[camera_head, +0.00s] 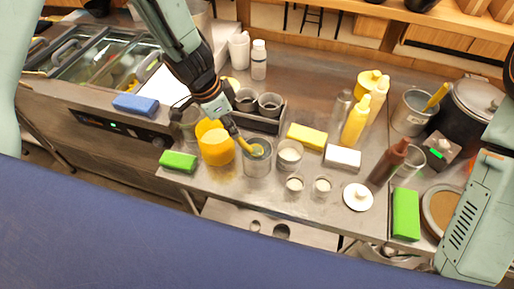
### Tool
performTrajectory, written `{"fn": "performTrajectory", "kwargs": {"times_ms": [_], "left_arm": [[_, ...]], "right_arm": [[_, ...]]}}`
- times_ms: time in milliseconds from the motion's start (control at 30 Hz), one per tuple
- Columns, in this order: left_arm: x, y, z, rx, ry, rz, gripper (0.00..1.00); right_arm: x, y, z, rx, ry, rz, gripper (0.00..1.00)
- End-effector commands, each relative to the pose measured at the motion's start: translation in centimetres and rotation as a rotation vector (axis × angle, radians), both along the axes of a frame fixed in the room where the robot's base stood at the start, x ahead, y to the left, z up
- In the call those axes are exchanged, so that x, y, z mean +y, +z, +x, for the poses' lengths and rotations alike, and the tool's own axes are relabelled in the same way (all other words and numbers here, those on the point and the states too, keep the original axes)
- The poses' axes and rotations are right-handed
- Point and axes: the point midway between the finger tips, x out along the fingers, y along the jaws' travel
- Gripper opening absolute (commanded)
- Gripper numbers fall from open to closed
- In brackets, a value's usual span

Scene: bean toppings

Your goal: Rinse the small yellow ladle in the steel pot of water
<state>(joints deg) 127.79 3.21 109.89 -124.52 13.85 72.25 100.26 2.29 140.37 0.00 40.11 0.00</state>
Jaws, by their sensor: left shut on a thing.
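My left gripper (232,126) reaches down from the top and is shut on the handle of the small yellow ladle (243,144).
Small cups (290,153) stand close to the right of the pot. A dark tray (262,122) with grey cups is behind it. Yellow bottles (356,120), a brown bottle (388,162) and a green block (405,214) are further right. A green sponge (178,161) lies near the front edge.

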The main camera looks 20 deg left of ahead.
Motion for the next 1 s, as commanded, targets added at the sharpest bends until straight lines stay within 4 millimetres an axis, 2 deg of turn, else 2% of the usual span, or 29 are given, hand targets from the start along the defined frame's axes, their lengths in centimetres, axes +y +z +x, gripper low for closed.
{"fn": "performTrajectory", "kwargs": {"times_ms": [600,1000], "left_arm": [[0.0,3.8,0.1,-0.003,0.001,0.0,0.0],[0.0,4.4,0.0,0.0,0.001,0.0,0.0]], "right_arm": [[0.0,0.0,0.0,0.0,0.0,0.0,0.4],[0.0,0.0,0.0,0.0,0.0,0.0,0.4]]}}
